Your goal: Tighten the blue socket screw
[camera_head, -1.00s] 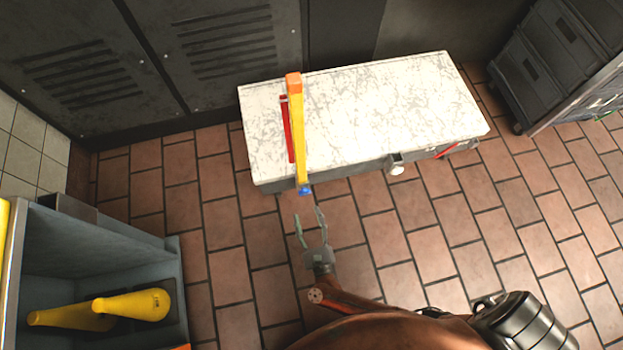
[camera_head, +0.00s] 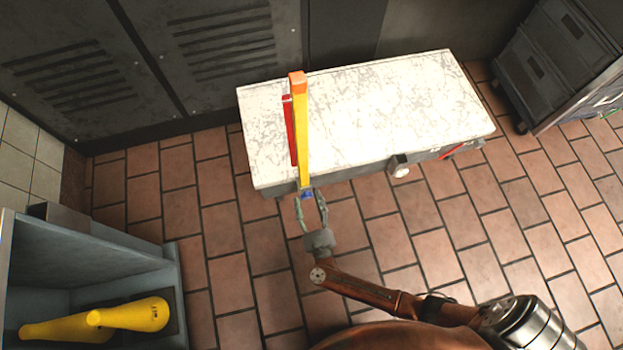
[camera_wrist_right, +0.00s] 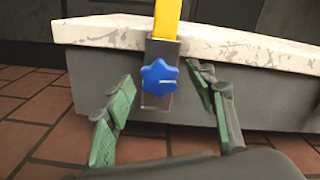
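The blue socket screw (camera_head: 307,195) sits at the near end of a yellow bar, at the front edge of the white worktop. In the right wrist view the screw (camera_wrist_right: 160,78) is a blue star-shaped knob on a grey metal plate, below the yellow bar (camera_wrist_right: 167,18). My right gripper (camera_head: 312,200) is open, with its green-padded fingers apart on either side of the knob. I see no clear contact between fingers and knob. My left gripper is not in view.
The white marbled worktop (camera_head: 400,105) carries the yellow bar with an orange end (camera_head: 297,80) and a red strip (camera_head: 290,130) beside it. Yellow cone-like objects (camera_head: 130,314) lie in a grey-blue cabinet at lower left. Brick-tiled floor is clear in front of the worktop.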

